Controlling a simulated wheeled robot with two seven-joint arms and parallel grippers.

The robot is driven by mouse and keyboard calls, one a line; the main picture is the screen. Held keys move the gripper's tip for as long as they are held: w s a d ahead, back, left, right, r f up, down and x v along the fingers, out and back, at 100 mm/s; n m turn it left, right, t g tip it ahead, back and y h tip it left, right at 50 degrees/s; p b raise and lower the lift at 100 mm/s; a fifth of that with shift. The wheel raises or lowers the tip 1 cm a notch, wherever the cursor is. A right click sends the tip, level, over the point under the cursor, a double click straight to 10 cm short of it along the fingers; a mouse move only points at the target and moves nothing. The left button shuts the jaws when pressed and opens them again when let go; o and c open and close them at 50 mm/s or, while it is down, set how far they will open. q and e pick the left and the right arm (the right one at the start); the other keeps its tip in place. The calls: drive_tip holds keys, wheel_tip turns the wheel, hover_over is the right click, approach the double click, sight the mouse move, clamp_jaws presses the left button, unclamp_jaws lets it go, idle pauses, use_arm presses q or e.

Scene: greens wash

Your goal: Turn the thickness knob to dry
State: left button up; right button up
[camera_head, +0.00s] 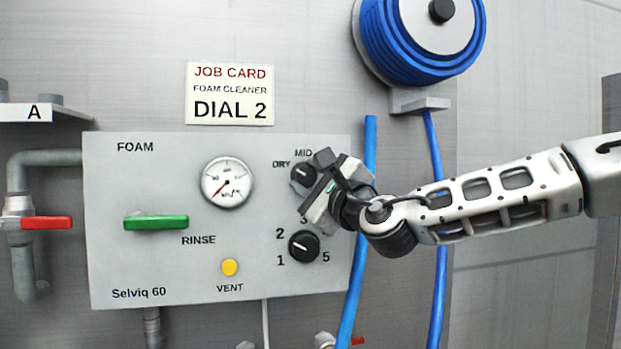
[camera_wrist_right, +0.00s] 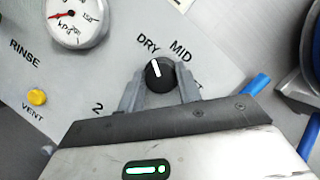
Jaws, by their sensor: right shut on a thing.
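The thickness knob (camera_head: 302,174) is a small black dial with a white pointer line, high on the right part of the grey panel, below the words DRY and MID. It also shows in the wrist view (camera_wrist_right: 158,76), where its pointer is aimed up and slightly left, toward DRY. My right gripper (camera_head: 313,184) is at the knob. In the wrist view its two grey fingers (camera_wrist_right: 159,90) are on either side of the knob, shut on it. The third label is mostly hidden by a finger. My left gripper is not in view.
Below the knob is a numbered black dial (camera_head: 303,246). The panel (camera_head: 105,250) also holds a gauge (camera_head: 227,182), a green lever (camera_head: 156,222) and a yellow vent button (camera_head: 230,267). A blue hose (camera_head: 355,285) hangs close to the panel's right edge.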

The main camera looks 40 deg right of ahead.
drive_tip(key=shift+d+r, duration=0.1)
drive_tip(key=shift+r, duration=0.15)
drive_tip(key=o, duration=1)
drive_tip(key=shift+w+f, duration=0.15)
drive_tip(key=shift+f, duration=0.05)
use_arm(q)
drive_tip(key=b, duration=0.2)
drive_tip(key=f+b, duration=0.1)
drive_tip(key=b, duration=0.2)
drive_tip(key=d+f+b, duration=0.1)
drive_tip(key=b, duration=0.1)
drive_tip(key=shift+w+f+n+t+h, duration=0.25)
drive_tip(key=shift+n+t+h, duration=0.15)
use_arm(e)
drive_tip(key=v, duration=1.6)
use_arm(q)
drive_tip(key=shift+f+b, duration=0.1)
drive_tip(key=shift+b, duration=0.2)
use_arm(e)
drive_tip(key=shift+w, duration=0.1)
